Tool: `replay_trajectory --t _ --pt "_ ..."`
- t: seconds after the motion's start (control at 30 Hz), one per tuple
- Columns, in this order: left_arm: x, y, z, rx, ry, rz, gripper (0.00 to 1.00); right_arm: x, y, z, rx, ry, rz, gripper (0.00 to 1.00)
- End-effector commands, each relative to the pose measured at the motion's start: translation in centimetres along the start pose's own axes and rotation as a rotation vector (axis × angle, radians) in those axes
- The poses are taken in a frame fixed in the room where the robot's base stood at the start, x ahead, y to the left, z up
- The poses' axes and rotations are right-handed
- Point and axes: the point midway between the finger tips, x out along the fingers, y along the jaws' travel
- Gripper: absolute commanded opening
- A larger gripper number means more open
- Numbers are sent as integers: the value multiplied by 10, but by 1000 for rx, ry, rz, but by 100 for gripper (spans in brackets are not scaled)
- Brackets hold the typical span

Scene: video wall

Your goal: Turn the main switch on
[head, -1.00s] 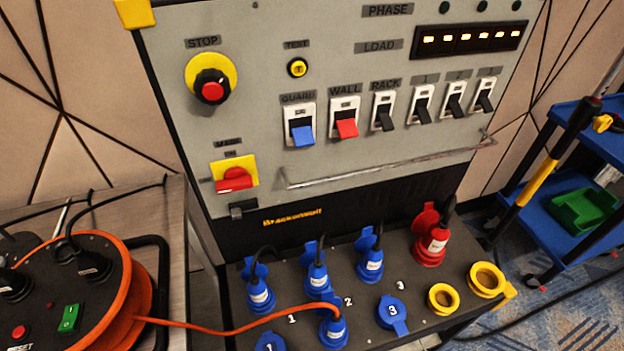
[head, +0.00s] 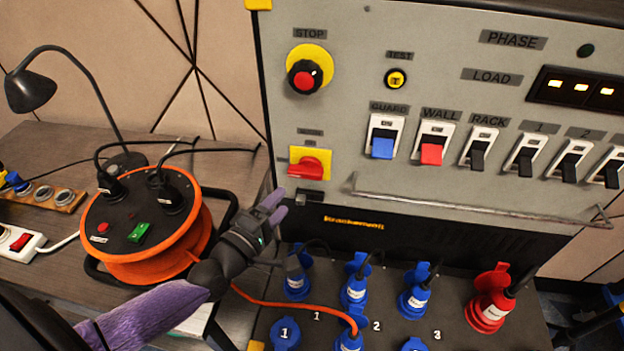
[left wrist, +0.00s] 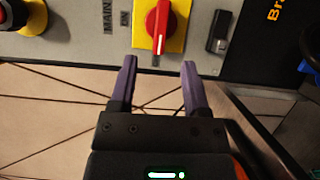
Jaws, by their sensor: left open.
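The main switch (head: 308,168) is a red rotary handle on a yellow plate, low on the left of the grey panel. Its handle lies roughly level, crosswise to the label above it. In the left wrist view the red handle (left wrist: 160,25) shows beyond the fingertips, with the ON label (left wrist: 125,18) beside its plate. My left gripper (head: 276,206) is open and empty, below and left of the switch, apart from it. Its two purple fingers (left wrist: 159,63) point toward the plate in the left wrist view. My right gripper is not in view.
A red STOP button (head: 303,76) sits above the switch. A dark latch (head: 309,197) is just below it, and a metal rail (head: 480,203) runs to the right. An orange cable reel (head: 145,225) and lamp (head: 30,92) stand on the left table.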

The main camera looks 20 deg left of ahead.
Motion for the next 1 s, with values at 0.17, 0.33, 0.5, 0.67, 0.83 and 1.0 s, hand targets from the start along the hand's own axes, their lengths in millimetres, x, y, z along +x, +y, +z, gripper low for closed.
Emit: replay_trajectory --t 0.17,0.33,0.5,0.67,0.83,1.0 --pt "44 -2 0 2 2 2 60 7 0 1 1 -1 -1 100" --pt "71 -3 0 4 0 -2 60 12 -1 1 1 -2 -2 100" --pt "79 -2 0 4 -1 -4 60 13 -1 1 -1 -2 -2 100" --pt "79 -2 1 5 -1 -4 60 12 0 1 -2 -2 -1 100" --pt "79 -2 0 6 -1 -4 31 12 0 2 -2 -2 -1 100" --pt "79 -2 0 6 -1 -5 0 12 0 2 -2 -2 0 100"
